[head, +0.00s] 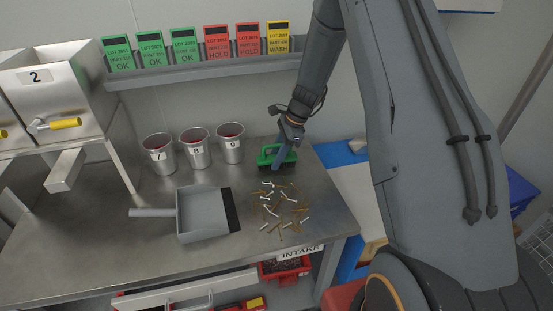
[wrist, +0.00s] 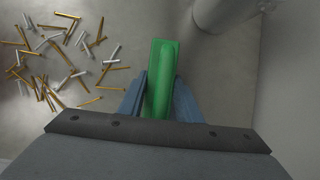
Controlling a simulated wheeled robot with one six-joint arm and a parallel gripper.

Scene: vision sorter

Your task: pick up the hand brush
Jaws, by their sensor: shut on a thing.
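The green hand brush (head: 287,158) is at the back right of the steel bench in the head view, with dark bristles below its green body. In the wrist view the green brush (wrist: 160,75) lies between the two blue fingers. My gripper (head: 281,162) comes down on it from above and is shut on it. The fingers also show in the wrist view (wrist: 159,100), one on each side of the green part. Whether the bristles touch the bench is hard to tell.
Loose brass and silver pins (head: 279,208) lie in front of the brush. A grey dustpan (head: 203,213) lies left of them. Metal cups 7 (head: 158,155), 8 (head: 195,150) and 9 (head: 231,146) stand at the back. A wall is close behind.

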